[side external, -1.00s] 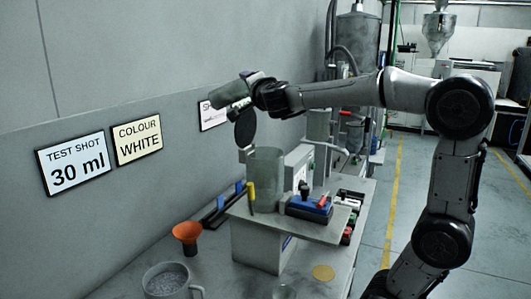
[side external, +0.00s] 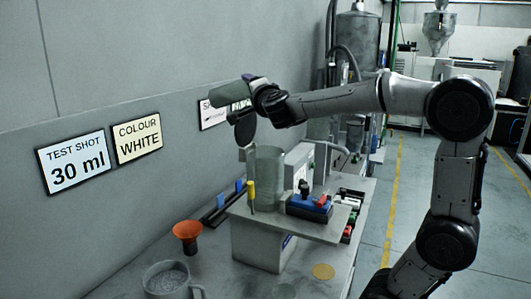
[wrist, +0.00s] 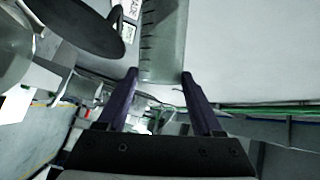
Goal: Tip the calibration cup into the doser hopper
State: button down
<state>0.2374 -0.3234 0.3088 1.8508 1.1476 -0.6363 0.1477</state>
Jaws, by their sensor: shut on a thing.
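The calibration cup, a grey-green translucent vessel with graduation marks, is between my gripper's two fingers in the wrist view (wrist: 163,45). In the side view the cup (side external: 229,98) lies tipped well over to the left. My gripper (wrist: 160,85) is shut on it, and shows from the side (side external: 258,97) above the doser hopper. The hopper (side external: 265,168) is a clear upright cylinder on the doser stand. A dark round lid (side external: 243,130) stands open above its left rim, just below the cup. Any contents of the cup are hidden.
An orange funnel (side external: 187,234) and a mug (side external: 166,281) of pale grains stand on the bench at front left. A yellow-handled tool (side external: 251,190) is beside the hopper. A blue block with red parts (side external: 310,203) sits right of it. The wall is close behind the cup.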

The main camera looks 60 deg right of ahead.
jog(key=shift+s+d+r+m+h+p, duration=0.1)
jog(key=shift+s+d+m+h+p, duration=0.1)
jog(key=shift+s+m, duration=0.2)
jog(key=shift+s+d+m+h+p, duration=0.1)
jog(key=shift+s+m+h, duration=0.15)
jog(key=shift+s, duration=0.2)
dwell(0.4)
jog(key=shift+s+f+m+t+h+p, duration=0.15)
jog(key=shift+f+m+t+h+p, duration=0.2)
jog(key=shift+f+m+p, duration=0.5)
dwell(0.6)
jog(key=shift+s+d+m+h+p, duration=0.15)
jog(key=shift+m+h+p, duration=0.25)
jog(key=shift+m, duration=0.65)
jog(key=shift+s+m+h+p, duration=0.15)
jog(key=shift+m+h+p, duration=0.25)
jog(key=shift+m, duration=0.65)
dwell(0.5)
jog(key=shift+s+f+m+h+p, duration=0.15)
jog(key=shift+f+m+h+p, duration=0.25)
jog(key=shift+f+m, duration=0.6)
dwell(0.5)
jog(key=shift+s+d+m+g+h+p, duration=0.15)
jog(key=shift+m+g+h+p, duration=0.3)
jog(key=shift+m, duration=0.65)
